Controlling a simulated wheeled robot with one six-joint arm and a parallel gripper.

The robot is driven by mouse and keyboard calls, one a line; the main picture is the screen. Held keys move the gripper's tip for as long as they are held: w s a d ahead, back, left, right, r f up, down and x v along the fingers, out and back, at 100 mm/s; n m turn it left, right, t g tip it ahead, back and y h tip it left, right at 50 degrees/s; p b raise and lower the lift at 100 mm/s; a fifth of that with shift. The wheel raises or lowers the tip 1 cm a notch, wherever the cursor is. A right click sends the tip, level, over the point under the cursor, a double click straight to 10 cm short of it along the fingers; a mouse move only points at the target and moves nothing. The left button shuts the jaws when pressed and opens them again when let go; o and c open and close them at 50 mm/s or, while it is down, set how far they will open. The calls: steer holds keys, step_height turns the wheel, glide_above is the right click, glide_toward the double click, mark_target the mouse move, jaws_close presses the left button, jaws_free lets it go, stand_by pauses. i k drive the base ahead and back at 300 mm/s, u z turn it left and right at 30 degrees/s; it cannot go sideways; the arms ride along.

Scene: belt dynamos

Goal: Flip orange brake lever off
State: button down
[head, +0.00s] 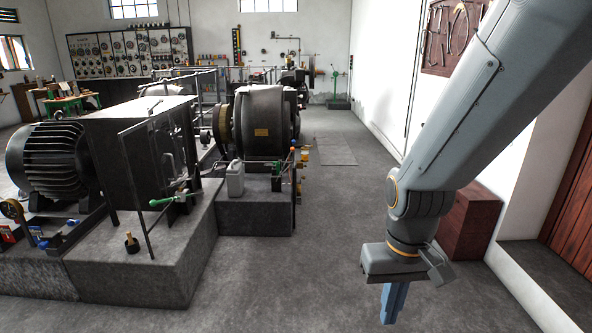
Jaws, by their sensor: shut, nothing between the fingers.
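A small orange-tipped part (305,150) shows at the right side of the middle dynamo, above its concrete plinth. It may be the orange brake lever, but it is too small to tell its position. My gripper (393,303) hangs down at the lower right, its blue fingers shut and empty. It is over the open floor, to the right of and nearer than the dynamo, touching nothing.
The middle dynamo (265,118) stands on a plinth (254,218) with a pale canister (235,178) on it. A green-handled lever (163,201) is on the left frame. A reddish-brown box (468,222) stands by the right wall. The aisle floor (335,215) is clear.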

mark_target(292, 149)
steer(key=z, duration=0.35)
steer(key=i, duration=1.8)
steer(key=u, duration=0.3)
steer(key=i, duration=1.75)
steer(key=u, duration=0.55)
